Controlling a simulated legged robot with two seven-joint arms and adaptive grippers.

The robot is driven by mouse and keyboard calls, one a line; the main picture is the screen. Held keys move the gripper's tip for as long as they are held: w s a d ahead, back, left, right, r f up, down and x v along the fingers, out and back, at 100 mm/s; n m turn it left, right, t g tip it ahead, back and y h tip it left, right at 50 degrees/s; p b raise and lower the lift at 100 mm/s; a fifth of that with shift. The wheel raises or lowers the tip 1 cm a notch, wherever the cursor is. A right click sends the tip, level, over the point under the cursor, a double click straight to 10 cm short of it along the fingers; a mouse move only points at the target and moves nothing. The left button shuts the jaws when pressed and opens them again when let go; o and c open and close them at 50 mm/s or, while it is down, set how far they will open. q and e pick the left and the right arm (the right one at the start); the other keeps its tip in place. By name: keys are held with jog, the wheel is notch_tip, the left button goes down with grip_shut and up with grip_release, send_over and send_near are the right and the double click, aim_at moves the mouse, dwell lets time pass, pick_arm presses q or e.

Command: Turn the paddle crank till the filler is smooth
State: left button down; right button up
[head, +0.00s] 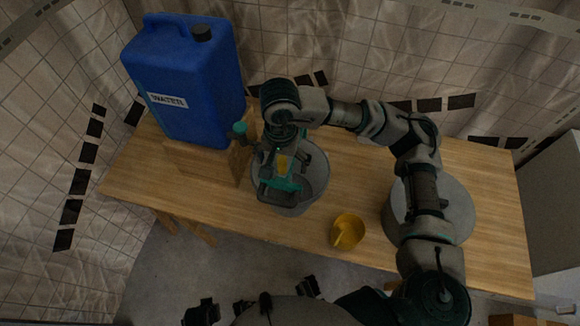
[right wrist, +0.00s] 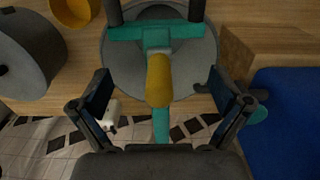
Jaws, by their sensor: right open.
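A grey round tub (head: 318,180) stands on the wooden table. A teal paddle crank (head: 280,190) with a yellow grip (head: 282,164) sits over it; the right wrist view shows the teal crank (right wrist: 155,35) and yellow grip (right wrist: 158,80) close up. My right gripper (head: 290,168) is above the tub, partly covering the crank. In the right wrist view its fingers (right wrist: 160,88) are open on either side of the yellow grip, with gaps showing on both sides. The filler's surface is mostly hidden, so its smoothness cannot be told. My left gripper is not recognisable in view.
A blue water jug (head: 185,85) stands at the table's left, beside a wooden block (head: 240,163) and a teal knob (head: 239,129). A yellow cup (head: 347,231) is near the front edge. A grey cylinder (head: 459,208) is at right, partly behind my right arm.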

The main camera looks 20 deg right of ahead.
jog(key=shift+r, duration=0.1)
notch_tip(320, 180, up, 9)
jog(key=p, duration=0.5)
dwell(0.4)
